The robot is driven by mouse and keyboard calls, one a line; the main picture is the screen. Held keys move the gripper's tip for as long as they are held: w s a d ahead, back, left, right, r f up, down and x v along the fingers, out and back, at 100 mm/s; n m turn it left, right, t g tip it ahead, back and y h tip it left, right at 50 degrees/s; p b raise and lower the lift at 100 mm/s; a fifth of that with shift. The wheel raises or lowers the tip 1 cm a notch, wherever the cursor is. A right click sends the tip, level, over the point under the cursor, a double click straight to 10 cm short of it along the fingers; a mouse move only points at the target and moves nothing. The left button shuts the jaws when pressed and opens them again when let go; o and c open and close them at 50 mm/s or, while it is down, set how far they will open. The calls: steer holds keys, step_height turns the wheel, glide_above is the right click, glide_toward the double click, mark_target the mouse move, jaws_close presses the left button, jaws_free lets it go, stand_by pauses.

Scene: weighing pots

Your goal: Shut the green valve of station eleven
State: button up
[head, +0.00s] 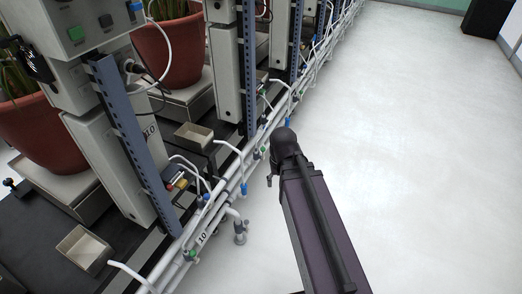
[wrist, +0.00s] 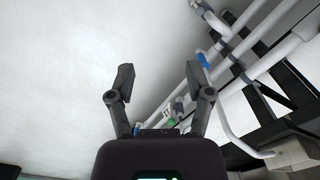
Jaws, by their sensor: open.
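My gripper is open in the wrist view (wrist: 161,80), with its two dark fingers spread and nothing held between them. A green valve (wrist: 172,122) shows low between the fingers, close to the right finger's base in the picture. It is small and partly hidden by my gripper, so its handle position cannot be told. A small pale tag beside it is too blurred to read. In the head view my arm reaches forward over the pipes, and only a small part of my gripper (head: 271,178) shows below its dark wrist.
A blue valve (wrist: 203,61) sits on the white pipes (wrist: 262,62) past the right finger. In the head view, a tag reading 10 (head: 202,238) and another green valve (head: 193,254) are on the nearer pipes. Plant pots and scales stand left. The pale floor (head: 430,150) at right is clear.

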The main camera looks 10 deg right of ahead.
steer(key=w+d+m+y, duration=0.2)
steer(key=w+m, duration=0.6)
steer(key=w, duration=0.7)
steer(key=m+y, duration=0.2)
steer(key=m, duration=0.8)
glide_toward(262, 149)
step_height(262, 149, up, 3)
steer(key=d, duration=0.2)
steer(key=shift+w+f, duration=0.2)
steer(key=shift+w, duration=0.1)
steer(key=shift+f, duration=0.1)
steer(key=b+x, duration=1.3)
steer(key=shift+w+a+f, duration=0.1)
steer(key=shift+a+f, duration=0.15)
steer(key=shift+n, duration=0.3)
jaws_close()
steer(key=shift+a, duration=0.1)
